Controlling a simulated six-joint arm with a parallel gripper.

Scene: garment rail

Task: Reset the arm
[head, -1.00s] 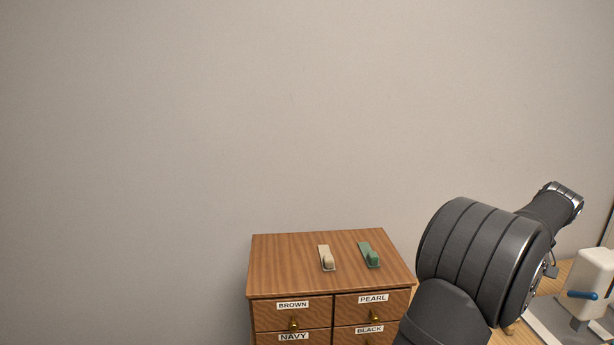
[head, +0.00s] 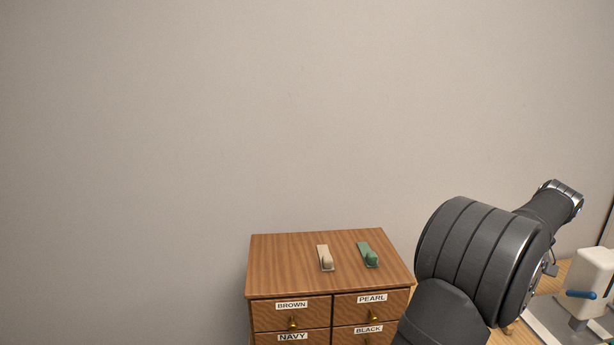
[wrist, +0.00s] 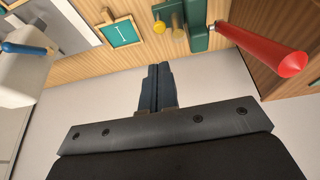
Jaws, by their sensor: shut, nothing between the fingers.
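My gripper (wrist: 157,88) is in the wrist view, its two dark fingers together with nothing between them. The fingers appear in front of pale floor or wall, beside the edge of a wooden surface (wrist: 105,66). In the head view my dark arm fills the lower right, and the gripper itself is not visible there.
A wooden drawer cabinet (head: 285,279) carries a beige clip-like object (head: 325,258) and a green one (head: 369,255). A white device with a blue lever (head: 581,294) stands at the right. The wrist view shows a red-handled tool (wrist: 262,48) and a green framed sign (wrist: 121,31).

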